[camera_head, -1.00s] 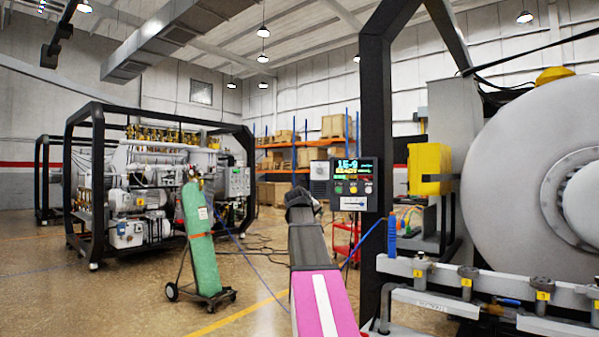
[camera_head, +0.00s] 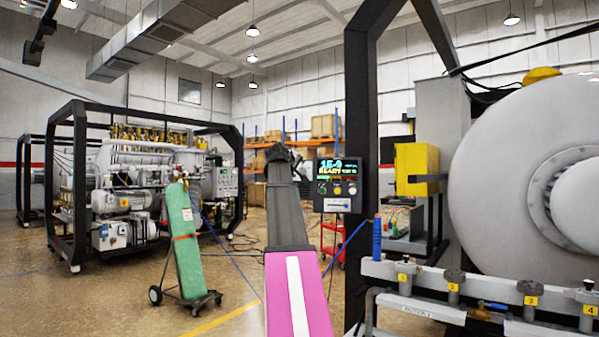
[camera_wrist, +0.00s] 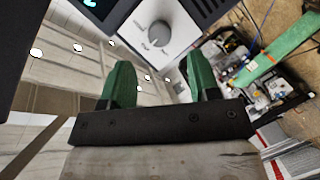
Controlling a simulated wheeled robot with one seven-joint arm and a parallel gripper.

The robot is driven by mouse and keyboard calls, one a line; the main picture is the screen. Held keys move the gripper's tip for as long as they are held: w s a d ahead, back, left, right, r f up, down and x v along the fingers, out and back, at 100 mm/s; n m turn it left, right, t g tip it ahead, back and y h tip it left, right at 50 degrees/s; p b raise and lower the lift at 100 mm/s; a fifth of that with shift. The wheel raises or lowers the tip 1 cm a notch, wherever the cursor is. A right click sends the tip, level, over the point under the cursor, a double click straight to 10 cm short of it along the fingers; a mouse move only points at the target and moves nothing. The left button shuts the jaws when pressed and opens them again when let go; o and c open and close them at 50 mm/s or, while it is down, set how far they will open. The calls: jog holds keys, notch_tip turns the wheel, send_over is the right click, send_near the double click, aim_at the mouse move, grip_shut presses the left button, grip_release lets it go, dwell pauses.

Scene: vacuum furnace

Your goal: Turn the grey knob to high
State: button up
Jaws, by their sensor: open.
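The grey knob (camera_wrist: 160,33) is round and sits on a white plate (camera_wrist: 150,45) on a dark box in the wrist view. A pale pointer line shows on it; its printed marks are too small to read. My gripper (camera_wrist: 158,68) has two green fingers, spread apart and empty, with the knob just beyond the gap between them. No contact shows. In the head view my gripper (camera_head: 279,153) is a dark shape left of the black control panel (camera_head: 338,180), whose lit display reads READY. I cannot make out the grey knob there.
A black frame post (camera_head: 362,120) stands right of the panel, with a yellow box (camera_head: 417,168) and a large grey furnace door (camera_head: 520,170) beyond. A pipe rail with numbered valves (camera_head: 453,285) runs at lower right. A green gas cylinder (camera_head: 185,235) stands on a cart at left.

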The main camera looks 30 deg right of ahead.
aim_at(301, 170)
jog(key=shift+x, duration=2.7)
jog(key=shift+c, duration=0.3)
jog(key=c, duration=0.9)
